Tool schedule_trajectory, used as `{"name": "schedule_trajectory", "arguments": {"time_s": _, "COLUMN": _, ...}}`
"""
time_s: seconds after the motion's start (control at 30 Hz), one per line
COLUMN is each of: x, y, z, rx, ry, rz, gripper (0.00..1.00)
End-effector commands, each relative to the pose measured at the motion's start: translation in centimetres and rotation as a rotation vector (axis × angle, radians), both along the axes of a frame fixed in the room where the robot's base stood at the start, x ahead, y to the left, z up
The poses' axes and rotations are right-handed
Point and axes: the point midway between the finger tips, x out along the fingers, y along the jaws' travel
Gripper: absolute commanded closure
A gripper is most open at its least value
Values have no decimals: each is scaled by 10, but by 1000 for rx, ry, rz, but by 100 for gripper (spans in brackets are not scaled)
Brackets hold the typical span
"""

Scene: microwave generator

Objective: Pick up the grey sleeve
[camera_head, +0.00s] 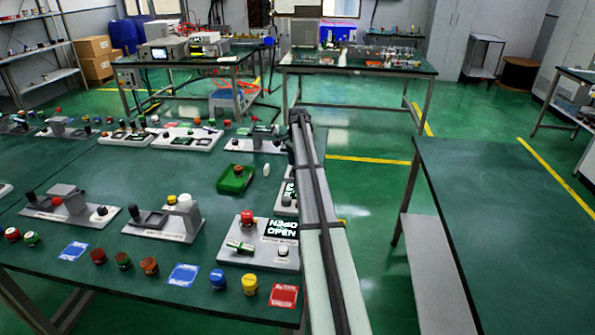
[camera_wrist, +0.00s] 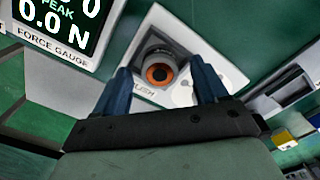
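In the wrist view, a round grey sleeve-like part (camera_wrist: 154,58) stands on a white base plate (camera_wrist: 205,52). An orange ring with a dark centre shows inside its end. My gripper (camera_wrist: 162,82) is open, with one blue finger on each side of this part in the picture. The fingers look apart from it; how far they are above it is hard to tell. In the head view my arm reaches over the right edge of the workbench (camera_head: 110,205), and its fingers cannot be made out there.
A force gauge display (camera_wrist: 62,20) stands at the upper left in the wrist view. In the head view, a green tray (camera_head: 235,181), a white cylinder (camera_head: 266,169) and a red-button station (camera_head: 247,218) lie left of my arm. A bare table (camera_head: 510,220) stands at right.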

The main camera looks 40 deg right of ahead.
Motion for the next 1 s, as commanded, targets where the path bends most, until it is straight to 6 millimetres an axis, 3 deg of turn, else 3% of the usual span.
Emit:
{"name": "schedule_trajectory", "arguments": {"time_s": 0.07, "x": 0, "y": 0, "z": 0, "rx": 0, "ry": 0, "rz": 0, "gripper": 36}}
{"name": "schedule_trajectory", "arguments": {"time_s": 0.67, "x": 0, "y": 0, "z": 1, "rx": 0, "ry": 0, "rz": 0, "gripper": 93}}
{"name": "schedule_trajectory", "arguments": {"time_s": 0.87, "x": 0, "y": 0, "z": 2, "rx": 0, "ry": 0, "rz": 0, "gripper": 94}}
{"name": "schedule_trajectory", "arguments": {"time_s": 1.0, "x": 1, "y": 0, "z": 15, "rx": -1, "ry": -1, "rz": 0, "gripper": 94}}
